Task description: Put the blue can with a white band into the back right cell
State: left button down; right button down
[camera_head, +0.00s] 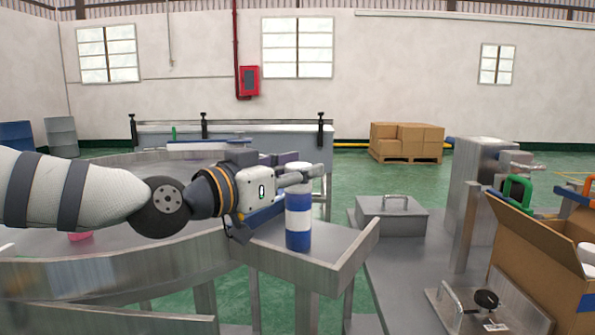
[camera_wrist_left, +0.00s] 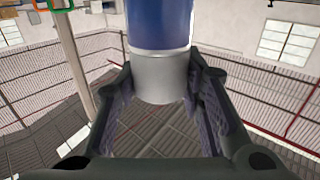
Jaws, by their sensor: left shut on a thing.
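The blue can with a white band (camera_head: 298,223) is upright at the right end of the metal conveyor table. My left gripper (camera_head: 301,178) is shut on its upper part. I cannot tell whether the can's base touches the metal surface. In the left wrist view, the can (camera_wrist_left: 160,27) stands between the two fingers of my left gripper (camera_wrist_left: 163,103). An open cardboard box (camera_head: 538,268) stands at the right edge of the head view. Its near wall hides most of the inside, so its cells do not show. My right gripper is not in view.
A metal block with a handle (camera_head: 392,214) sits on the bench between the can and the box. A tall metal machine (camera_head: 480,180) stands behind the box. A small fixture with a black knob (camera_head: 486,300) lies in front. A pink item (camera_head: 80,236) is on the conveyor.

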pick_arm(q)
jog(key=shift+f, duration=0.15)
jog(key=c, duration=1.1)
grip_release()
jog(key=shift+r, duration=0.2)
jog(key=p+v, duration=0.1)
jog(key=v, duration=1.1)
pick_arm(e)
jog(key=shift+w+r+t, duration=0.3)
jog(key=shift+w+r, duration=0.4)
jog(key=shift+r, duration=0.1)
